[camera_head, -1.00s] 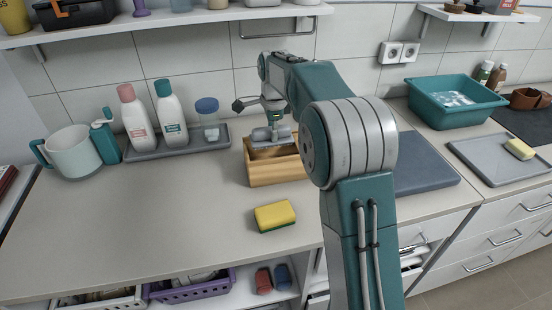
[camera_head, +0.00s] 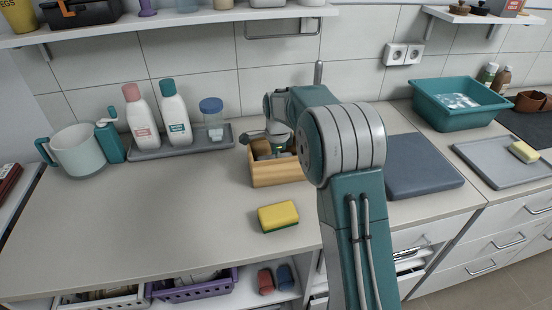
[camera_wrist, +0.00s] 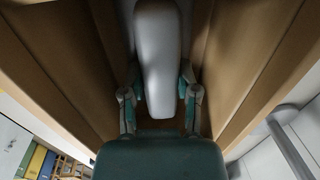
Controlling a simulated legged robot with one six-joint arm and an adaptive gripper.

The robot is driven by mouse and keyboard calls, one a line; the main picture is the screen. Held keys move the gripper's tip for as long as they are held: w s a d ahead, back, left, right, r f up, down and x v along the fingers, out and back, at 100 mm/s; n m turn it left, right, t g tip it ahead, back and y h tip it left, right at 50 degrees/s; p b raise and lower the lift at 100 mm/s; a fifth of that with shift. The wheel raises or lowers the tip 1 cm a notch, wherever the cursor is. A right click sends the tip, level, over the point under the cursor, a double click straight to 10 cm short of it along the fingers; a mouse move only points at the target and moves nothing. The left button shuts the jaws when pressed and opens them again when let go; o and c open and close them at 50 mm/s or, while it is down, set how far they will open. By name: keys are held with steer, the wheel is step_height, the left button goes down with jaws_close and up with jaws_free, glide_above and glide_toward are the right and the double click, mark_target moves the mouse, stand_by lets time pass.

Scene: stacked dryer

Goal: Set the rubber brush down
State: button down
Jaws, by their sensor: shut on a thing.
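My gripper (camera_wrist: 160,97) is shut on a long, smooth grey thing, which I take to be the rubber brush (camera_wrist: 158,45). In the wrist view it lies between the two fingers and runs away from the palm. Brown wooden walls rise on both sides of it. In the head view, the open wooden box (camera_head: 282,174) stands on the counter, and my wrist reaches down over its back part. The fingers and the brush are mostly hidden there by the arm and the box. I cannot tell whether the brush touches the box floor.
A yellow sponge (camera_head: 278,215) lies in front of the box. A grey tray (camera_head: 188,148) with bottles and a jar stands left, beside a jug (camera_head: 78,152). A dark blue-grey board (camera_head: 425,167) and teal basin (camera_head: 459,104) are right. The front-left counter is clear.

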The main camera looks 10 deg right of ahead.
steer(key=shift+c, duration=1.8)
jaws_free()
step_height(320, 180, up, 12)
steer(key=s, duration=0.1)
steer(key=s+r+n+t, duration=0.1)
steer(key=s+r+n, duration=0.4)
steer(key=s, duration=0.4)
steer(key=s+f+n+t, duration=0.1)
steer(key=s+n+t, duration=0.2)
steer(key=s+n, duration=1)
steer(key=shift+s+f+t, duration=0.3)
steer(key=shift+s+f, duration=0.05)
steer(key=shift+s, duration=6.5)
